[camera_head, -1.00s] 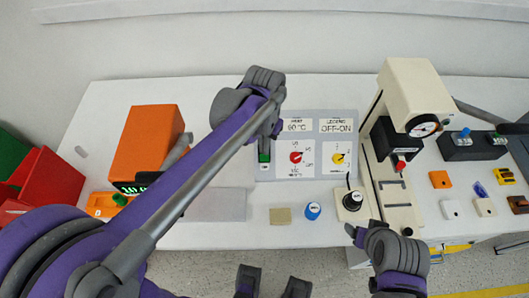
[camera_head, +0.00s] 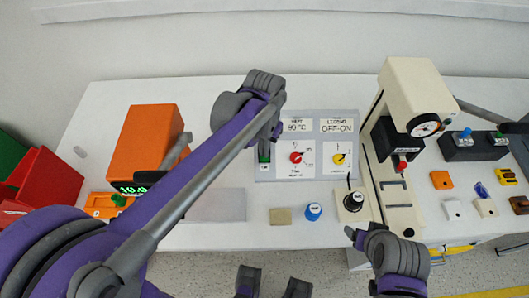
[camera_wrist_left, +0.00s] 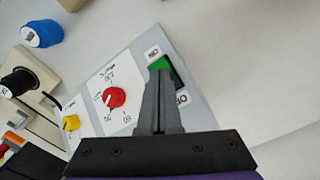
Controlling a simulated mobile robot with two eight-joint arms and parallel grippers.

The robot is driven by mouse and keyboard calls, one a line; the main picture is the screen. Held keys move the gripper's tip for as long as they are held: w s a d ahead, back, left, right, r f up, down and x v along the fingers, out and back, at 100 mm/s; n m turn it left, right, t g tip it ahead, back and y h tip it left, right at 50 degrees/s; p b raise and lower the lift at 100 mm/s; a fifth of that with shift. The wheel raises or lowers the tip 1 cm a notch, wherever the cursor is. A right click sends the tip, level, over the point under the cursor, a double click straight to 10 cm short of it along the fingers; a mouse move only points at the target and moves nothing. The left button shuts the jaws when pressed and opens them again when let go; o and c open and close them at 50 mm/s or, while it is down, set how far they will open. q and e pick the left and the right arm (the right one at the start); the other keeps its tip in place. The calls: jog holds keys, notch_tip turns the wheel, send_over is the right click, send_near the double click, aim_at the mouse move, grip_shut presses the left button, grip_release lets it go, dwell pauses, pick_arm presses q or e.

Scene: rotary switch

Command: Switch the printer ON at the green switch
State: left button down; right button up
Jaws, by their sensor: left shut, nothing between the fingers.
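The green switch (camera_head: 264,159) is on the left part of the grey control panel (camera_head: 309,115), partly hidden by my left wrist in the head view. In the left wrist view the green end of the switch (camera_wrist_left: 158,63) is by the ON label and a dark part is by OFF. My left gripper (camera_wrist_left: 160,72) is shut and empty. Its fingertips are at the green end and cover part of the switch; I cannot tell whether they touch it or which way the rocker is tilted.
A red knob (camera_head: 296,158) and a yellow knob (camera_head: 339,159) are right of the switch. A beige press (camera_head: 415,85) stands further right. An orange machine (camera_head: 149,137) with a lit display stands at left. A blue-capped item (camera_head: 313,211) is in front of the panel.

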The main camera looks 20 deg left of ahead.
pick_arm(q)
notch_tip(320, 180, up, 7)
jog(key=p, duration=0.4)
pick_arm(e)
jog(key=r, duration=0.1)
jog(key=w+r, duration=0.1)
jog(key=r, duration=0.3)
jog(key=shift+w+r, duration=0.2)
jog(key=shift+w, duration=0.05)
pick_arm(q)
jog(key=shift+s+f, duration=0.1)
jog(key=shift+f, duration=0.05)
pick_arm(e)
jog(key=shift+s, duration=0.15)
